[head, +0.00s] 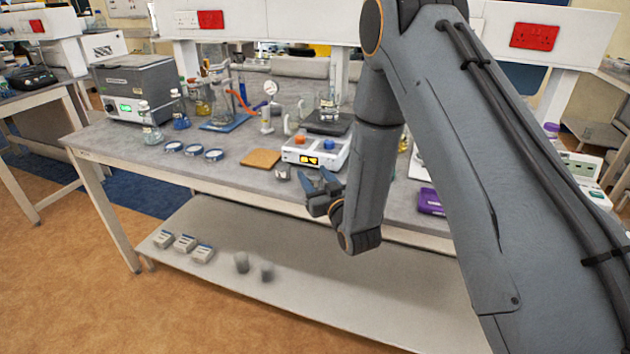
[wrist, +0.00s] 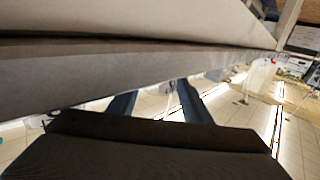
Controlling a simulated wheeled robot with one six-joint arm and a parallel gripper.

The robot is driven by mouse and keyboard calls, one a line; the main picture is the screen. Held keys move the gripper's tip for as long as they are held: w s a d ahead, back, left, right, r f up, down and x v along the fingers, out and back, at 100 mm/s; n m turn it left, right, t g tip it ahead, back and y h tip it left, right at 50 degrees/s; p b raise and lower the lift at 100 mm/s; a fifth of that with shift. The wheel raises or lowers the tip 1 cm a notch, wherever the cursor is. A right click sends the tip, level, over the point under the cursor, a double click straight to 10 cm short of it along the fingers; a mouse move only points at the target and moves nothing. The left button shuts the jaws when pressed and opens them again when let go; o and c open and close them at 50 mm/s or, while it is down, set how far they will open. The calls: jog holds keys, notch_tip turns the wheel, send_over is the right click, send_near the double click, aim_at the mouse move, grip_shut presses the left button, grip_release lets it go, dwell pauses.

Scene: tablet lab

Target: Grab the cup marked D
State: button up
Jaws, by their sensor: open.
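No letter D is readable on any cup in either view. A small grey cup-like piece (head: 282,173) stands on the bench in front of the white stirrer, just left of my gripper. Two blurred grey cup-like pieces, a left one (head: 241,262) and a right one (head: 267,272), stand on the lower shelf. My gripper (head: 316,188) is open and empty at the bench's front edge, apart from these pieces. In the wrist view its two dark fingers (wrist: 155,102) are spread, with no cup between them.
The bench (head: 222,180) holds a white stirrer (head: 316,152), an orange-brown pad (head: 260,158), several blue-rimmed dishes (head: 193,150) and glassware. Several small white boxes (head: 184,243) sit on the lower shelf (head: 320,300), which has free room in front.

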aim_at(312, 173)
jog(key=shift+p+x, duration=0.65)
jog(key=shift+x, duration=1.35)
jog(key=shift+d, duration=0.1)
jog(key=c, duration=0.8)
jog(key=shift+r, duration=0.1)
